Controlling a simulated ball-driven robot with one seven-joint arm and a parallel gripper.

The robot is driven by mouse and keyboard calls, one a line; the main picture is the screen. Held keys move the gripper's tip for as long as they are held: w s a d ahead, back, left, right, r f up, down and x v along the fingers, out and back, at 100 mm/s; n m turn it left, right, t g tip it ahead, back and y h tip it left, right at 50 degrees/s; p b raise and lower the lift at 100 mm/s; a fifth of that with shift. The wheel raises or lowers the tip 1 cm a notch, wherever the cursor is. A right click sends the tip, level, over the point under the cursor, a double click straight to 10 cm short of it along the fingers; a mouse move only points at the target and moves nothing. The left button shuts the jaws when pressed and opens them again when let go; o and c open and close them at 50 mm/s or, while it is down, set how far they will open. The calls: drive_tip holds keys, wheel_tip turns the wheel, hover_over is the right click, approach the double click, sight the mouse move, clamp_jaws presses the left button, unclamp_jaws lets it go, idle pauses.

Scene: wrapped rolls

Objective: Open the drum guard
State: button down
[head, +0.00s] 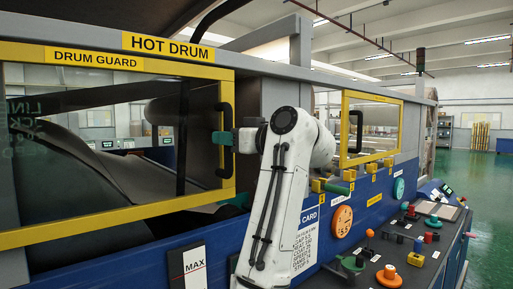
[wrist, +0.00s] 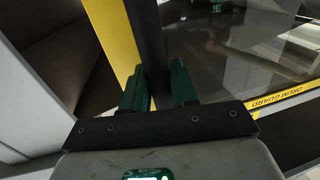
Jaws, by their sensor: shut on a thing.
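The drum guard (head: 95,59) is a clear panel in a yellow frame, labelled DRUM GUARD, at the left of the head view. Its frame and label also show in the wrist view (wrist: 283,97). A black upright handle (head: 227,105) sits on the frame's right side. My gripper (head: 222,138) has its green fingers on either side of the handle, shut on it; in the wrist view the fingers (wrist: 160,85) flank the dark bar. Behind the panel are a dark roll and a grey sheet. I cannot tell whether the guard stands ajar.
A second yellow-framed guard (head: 372,98) with a black handle is to the right. A control desk (head: 425,250) with several coloured knobs and buttons stands at the lower right. Green floor (head: 480,165) is clear at the far right.

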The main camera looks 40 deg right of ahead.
approach(138, 141)
drive_tip(key=x, duration=0.5)
drive_tip(key=shift+w+b, duration=0.1)
drive_tip(key=shift+b, duration=0.3)
drive_tip(key=c, duration=1)
unclamp_jaws()
drive_tip(key=shift+d, duration=0.1)
drive_tip(key=b+v, duration=0.3)
drive_tip(key=v, duration=0.8)
drive_tip(key=shift+w, duration=0.1)
